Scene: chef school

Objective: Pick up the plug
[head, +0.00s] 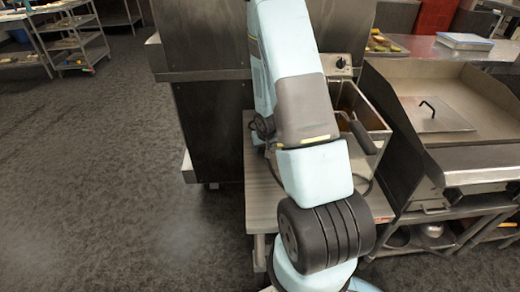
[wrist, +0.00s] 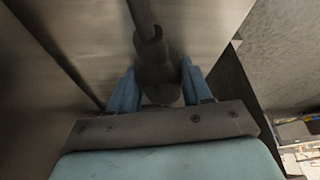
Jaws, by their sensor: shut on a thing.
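In the wrist view the plug (wrist: 158,62) is a dark grey piece with a thick dark cable running up from it to the top of the picture. My gripper (wrist: 158,78) has its two blue fingers on either side of the plug and is shut on it. In the head view my arm covers the middle, and neither my gripper nor the plug can be made out.
A metal fryer (head: 375,128) with a dark-handled basket stands right of my arm. A flat griddle (head: 465,112) is farther right. A tall dark metal cabinet (head: 210,125) stands behind my arm. Open grey floor (head: 90,190) lies to the left.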

